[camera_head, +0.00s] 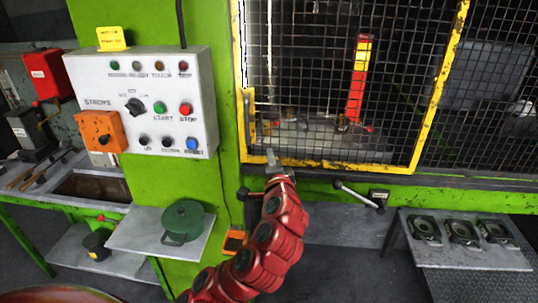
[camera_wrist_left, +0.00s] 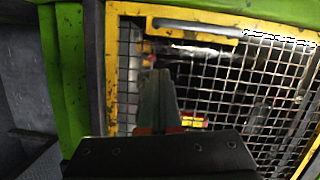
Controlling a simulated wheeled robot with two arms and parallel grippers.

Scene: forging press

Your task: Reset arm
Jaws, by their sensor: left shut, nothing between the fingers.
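My left arm is red and comes up from the bottom of the head view. Its left gripper (camera_head: 271,157) is shut and empty, close in front of the lower edge of the yellow-framed mesh guard (camera_head: 350,166). I cannot tell whether the fingertips touch the guard. My right gripper is not in view.
A white control box (camera_head: 150,100) with buttons and an orange box (camera_head: 101,131) stand at the left on the green press. A shelf holds a green round pot (camera_head: 183,222). A lever (camera_head: 357,194) juts out below the guard. A table (camera_head: 460,255) at the right holds several dark parts.

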